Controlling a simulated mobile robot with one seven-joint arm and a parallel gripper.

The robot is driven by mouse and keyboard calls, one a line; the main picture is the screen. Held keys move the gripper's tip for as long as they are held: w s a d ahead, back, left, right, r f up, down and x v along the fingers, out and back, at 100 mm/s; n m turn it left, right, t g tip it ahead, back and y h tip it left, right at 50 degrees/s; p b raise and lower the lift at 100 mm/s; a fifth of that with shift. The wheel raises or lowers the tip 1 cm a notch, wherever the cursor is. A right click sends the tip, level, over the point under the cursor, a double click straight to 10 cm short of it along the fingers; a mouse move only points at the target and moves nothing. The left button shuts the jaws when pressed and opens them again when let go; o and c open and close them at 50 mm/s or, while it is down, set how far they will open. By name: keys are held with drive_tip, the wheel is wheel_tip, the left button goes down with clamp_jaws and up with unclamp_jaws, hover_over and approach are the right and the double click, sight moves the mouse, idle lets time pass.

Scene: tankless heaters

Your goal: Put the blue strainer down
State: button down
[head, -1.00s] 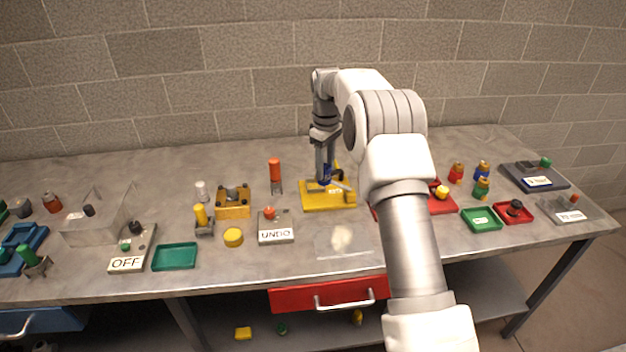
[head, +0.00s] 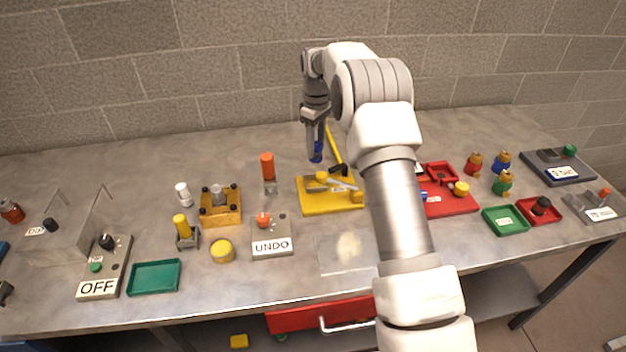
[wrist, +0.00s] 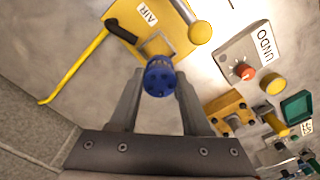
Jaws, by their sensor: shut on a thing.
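The blue strainer (wrist: 160,77) is a short, round blue piece with small holes in its end, in the middle of the wrist view. It also shows in the head view (head: 316,152) as a small blue shape at the fingertips. My gripper (head: 315,143) points down and is shut on the strainer, with one finger on each side in the wrist view. In the head view it is at the back edge of the yellow AIR stand (head: 314,203). The strainer appears raised and apart from the stand; its exact height is hard to tell.
An orange-topped cylinder (head: 267,167) and the UNDO button box (head: 272,243) stand left. A red tray (head: 447,205) lies right, partly behind my arm. A clear plate (head: 345,255) lies in front.

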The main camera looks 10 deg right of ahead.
drive_tip(key=shift+w+f, duration=0.35)
drive_tip(key=shift+f, duration=0.15)
drive_tip(key=p, duration=0.1)
hover_over(315, 185)
wheel_tip(315, 185, down, 9)
drive_tip(key=shift+s+f, duration=0.1)
drive_tip(key=shift+f, duration=0.1)
drive_tip(key=shift+f, duration=0.1)
drive_tip(key=shift+c, duration=1.8)
unclamp_jaws()
